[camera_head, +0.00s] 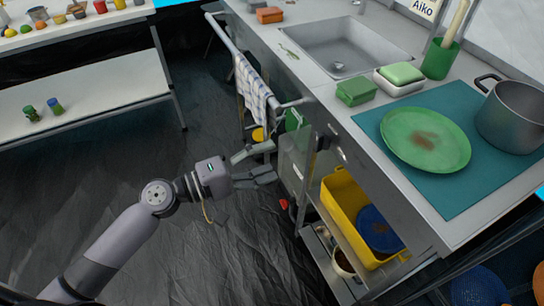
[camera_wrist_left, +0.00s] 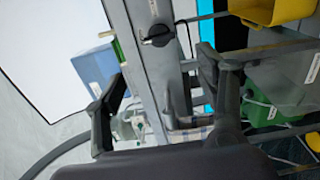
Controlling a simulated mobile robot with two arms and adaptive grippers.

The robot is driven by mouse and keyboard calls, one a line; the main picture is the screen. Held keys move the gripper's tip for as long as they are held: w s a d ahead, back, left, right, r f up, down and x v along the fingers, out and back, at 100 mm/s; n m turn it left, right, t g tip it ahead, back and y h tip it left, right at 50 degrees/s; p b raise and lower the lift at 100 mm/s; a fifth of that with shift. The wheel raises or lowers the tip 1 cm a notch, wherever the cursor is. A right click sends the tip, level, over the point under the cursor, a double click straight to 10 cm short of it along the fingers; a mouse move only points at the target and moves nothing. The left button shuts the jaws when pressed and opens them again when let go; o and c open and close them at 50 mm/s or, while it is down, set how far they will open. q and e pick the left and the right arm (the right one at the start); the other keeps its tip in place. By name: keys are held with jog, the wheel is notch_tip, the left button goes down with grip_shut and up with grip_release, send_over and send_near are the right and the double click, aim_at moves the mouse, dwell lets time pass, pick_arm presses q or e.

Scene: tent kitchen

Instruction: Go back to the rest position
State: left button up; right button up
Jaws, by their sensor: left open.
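My left gripper (camera_head: 272,162) is at the centre of the head view, in front of the kitchen counter's open lower front, beside the hanging towel and the open shelf. Its two fingers are spread apart and nothing is between them. In the left wrist view the same gripper (camera_wrist_left: 172,78) shows two dark, parted fingers with a grey upright post behind them. My right gripper is not in either view.
The counter (camera_head: 310,75) holds a sink (camera_head: 345,48), green plate (camera_head: 425,138) and pot (camera_head: 512,115). A checked towel (camera_head: 256,88) hangs on the rail. A yellow bin (camera_head: 345,205) sits on the open shelf.

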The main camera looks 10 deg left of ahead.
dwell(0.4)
